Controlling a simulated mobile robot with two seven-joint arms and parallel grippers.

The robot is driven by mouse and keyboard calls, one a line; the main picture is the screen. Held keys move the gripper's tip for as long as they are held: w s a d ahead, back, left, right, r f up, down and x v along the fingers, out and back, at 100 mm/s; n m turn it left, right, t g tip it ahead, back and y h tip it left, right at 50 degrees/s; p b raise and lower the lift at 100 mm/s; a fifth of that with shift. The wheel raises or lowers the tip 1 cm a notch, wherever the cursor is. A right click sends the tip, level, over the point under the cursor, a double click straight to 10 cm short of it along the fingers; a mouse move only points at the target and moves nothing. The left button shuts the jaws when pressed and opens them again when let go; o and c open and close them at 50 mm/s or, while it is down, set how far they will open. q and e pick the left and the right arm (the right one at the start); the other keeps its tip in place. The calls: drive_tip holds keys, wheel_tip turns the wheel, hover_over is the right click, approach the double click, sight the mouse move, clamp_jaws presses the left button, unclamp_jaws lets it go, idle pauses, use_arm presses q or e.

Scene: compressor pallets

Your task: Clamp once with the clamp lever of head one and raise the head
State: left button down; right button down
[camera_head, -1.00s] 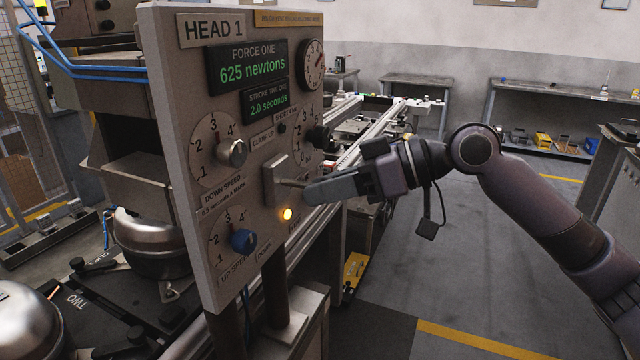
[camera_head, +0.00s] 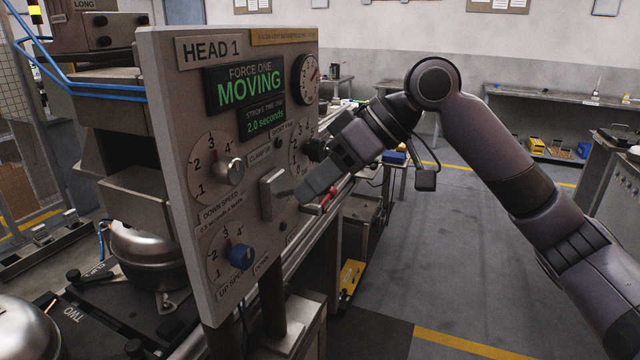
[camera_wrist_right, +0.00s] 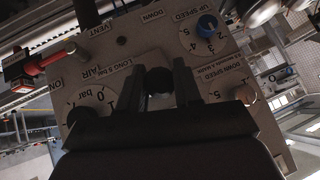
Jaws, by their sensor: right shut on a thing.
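The HEAD 1 panel (camera_head: 240,150) stands left of centre in the head view. Its force display (camera_head: 246,88) reads MOVING in green. The clamp lever (camera_head: 287,194) sticks out from a grey plate (camera_head: 270,198) low on the panel. My right gripper (camera_head: 302,194) comes from the right, slanting down, and is shut on the lever's end. In the right wrist view, a dark knob (camera_wrist_right: 158,80) sits between my two fingers (camera_wrist_right: 158,92). The head (camera_head: 110,120) is partly hidden behind the panel, above a silver compressor dome (camera_head: 150,243). My left gripper is not in view.
Speed dials with a silver knob (camera_head: 231,171) and a blue knob (camera_head: 241,256) lie close to the lever. The floor (camera_head: 470,250) to the right is open.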

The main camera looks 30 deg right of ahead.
idle(0.3)
drive_tip(key=c, duration=0.8)
unclamp_jaws()
drive_tip(key=shift+v, duration=3.5)
